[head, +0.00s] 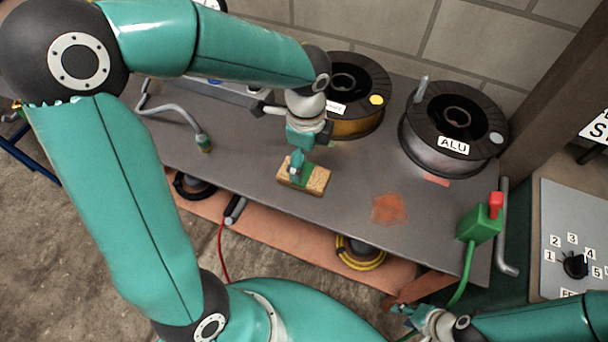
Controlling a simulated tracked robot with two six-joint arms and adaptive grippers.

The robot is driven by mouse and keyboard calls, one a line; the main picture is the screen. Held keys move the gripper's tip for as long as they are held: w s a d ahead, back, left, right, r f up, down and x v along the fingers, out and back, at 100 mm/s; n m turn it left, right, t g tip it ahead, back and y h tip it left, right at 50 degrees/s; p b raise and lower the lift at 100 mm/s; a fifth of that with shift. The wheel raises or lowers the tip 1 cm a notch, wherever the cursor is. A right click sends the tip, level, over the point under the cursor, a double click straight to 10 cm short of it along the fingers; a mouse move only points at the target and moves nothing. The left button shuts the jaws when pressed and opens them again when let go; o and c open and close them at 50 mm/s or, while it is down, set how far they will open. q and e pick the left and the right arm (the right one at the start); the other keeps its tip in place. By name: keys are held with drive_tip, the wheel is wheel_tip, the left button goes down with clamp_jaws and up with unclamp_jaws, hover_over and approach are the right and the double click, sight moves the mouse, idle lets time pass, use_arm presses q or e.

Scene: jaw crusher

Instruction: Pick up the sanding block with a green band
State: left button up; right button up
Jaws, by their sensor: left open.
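The sanding block (316,182) is a tan, cork-like block with a green band around its middle. It lies on the grey bench top (250,165), near the front edge. My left gripper (298,172) points down over the block, with its fingers at the green band. It is open, and whether a finger touches the block cannot be told. The far finger is partly hidden. My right gripper (402,313) is at the bottom right, in front of the bench and far from the block. Its fingers are small, and their opening is unclear.
A spool labelled ALU (452,165) and another spool (352,125) with a yellow dot stand at the back of the bench. A grey hose (178,112) lies at left. A green box with a red knob (483,222) sits at the right front corner. An orange patch (389,209) marks otherwise clear bench.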

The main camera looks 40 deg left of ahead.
sight(304, 173)
use_arm(q)
drive_tip(key=shift+s+a+f, duration=0.1)
drive_tip(key=shift+a+f, duration=0.05)
drive_tip(key=shift+f, duration=2.7)
drive_tip(key=c, duration=1.2)
drive_tip(key=shift+r, duration=0.15)
wheel_tip(304, 173, up, 20)
drive_tip(key=shift+f+p, duration=0.1)
drive_tip(key=shift+p, duration=0.9)
